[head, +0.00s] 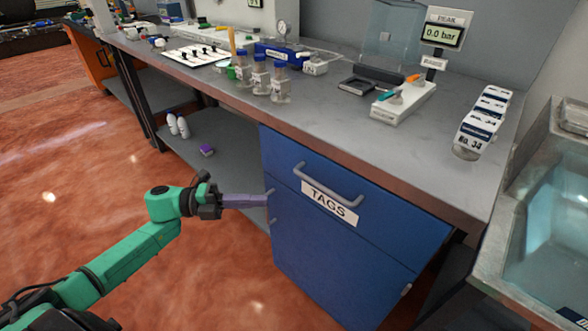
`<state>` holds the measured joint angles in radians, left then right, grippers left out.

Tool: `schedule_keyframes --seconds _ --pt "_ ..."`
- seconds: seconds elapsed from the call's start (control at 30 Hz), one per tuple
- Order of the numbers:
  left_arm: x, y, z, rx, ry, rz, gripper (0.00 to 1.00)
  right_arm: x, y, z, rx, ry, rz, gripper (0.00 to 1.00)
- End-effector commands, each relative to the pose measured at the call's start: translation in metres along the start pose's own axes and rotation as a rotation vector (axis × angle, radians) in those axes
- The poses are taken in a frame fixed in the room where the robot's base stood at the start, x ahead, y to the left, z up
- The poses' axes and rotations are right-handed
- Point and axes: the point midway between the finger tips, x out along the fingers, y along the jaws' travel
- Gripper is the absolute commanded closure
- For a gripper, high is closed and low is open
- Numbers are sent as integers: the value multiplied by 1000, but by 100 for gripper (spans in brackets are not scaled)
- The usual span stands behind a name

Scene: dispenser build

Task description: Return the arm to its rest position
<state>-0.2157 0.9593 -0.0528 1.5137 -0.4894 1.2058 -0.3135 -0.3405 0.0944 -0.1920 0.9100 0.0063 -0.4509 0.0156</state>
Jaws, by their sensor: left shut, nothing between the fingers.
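My left arm comes in from the lower left in the head view. Its gripper (243,201) is shut, with nothing between the fingers. The purple-grey fingers point right and lie in front of the left edge of the blue drawer cabinet (335,255). Whether the fingertips touch the cabinet cannot be told. My right gripper does not show.
The cabinet's TAGS drawer (350,195) looks shut, with a grey handle. The grey bench top (330,120) above carries blue-capped bottles (261,75), a tool holder (403,103) and several labelled rolls (478,128). A sink (550,235) stands at right. Open floor lies left.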

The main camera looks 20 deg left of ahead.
Motion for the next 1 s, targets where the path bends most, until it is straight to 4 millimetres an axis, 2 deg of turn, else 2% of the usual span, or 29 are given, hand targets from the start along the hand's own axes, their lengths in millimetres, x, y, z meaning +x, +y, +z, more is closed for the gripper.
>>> schedule_keyframes --seconds 0.1,0.17,0.27,0.3,0.37,0.4,0.47,0.5,0.57,0.6,0.67,0.7,0.77,0.8,0.9,1.0 --pt "0 0 1 -3 -5 -1 100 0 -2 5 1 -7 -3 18" --pt "-3 1 8 -31 -48 -7 100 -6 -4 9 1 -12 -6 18" --pt "-21 17 43 -181 -267 -34 100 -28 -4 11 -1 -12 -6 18" --pt "-35 35 60 -285 -401 -46 100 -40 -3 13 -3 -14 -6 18" --pt "-62 76 77 -469 -623 -52 100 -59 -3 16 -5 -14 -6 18" --pt "-80 109 78 -600 -766 -49 100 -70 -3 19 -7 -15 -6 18" --pt "-104 161 66 -786 -956 -27 100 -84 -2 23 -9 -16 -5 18" --pt "-118 194 50 -902 -1069 -5 100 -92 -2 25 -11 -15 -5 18" --pt "-133 240 17 -1070 -1219 37 100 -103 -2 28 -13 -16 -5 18" --pt "-141 266 -10 -1175 -1309 72 100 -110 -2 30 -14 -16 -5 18" --pt "-148 300 -57 -1324 -1432 131 100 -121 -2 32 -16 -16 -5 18" --pt "-149 319 -90 -1417 -1505 176 100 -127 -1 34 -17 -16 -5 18" --pt "-149 341 -143 -1549 -1604 252 100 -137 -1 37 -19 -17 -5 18" --pt "-148 351 -177 -1625 -1661 303 100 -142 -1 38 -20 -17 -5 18" --pt "-143 365 -244 -1767 -1765 415 100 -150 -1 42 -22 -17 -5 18" --pt "-139 370 -280 -1837 -1816 481 100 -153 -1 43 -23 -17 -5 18"
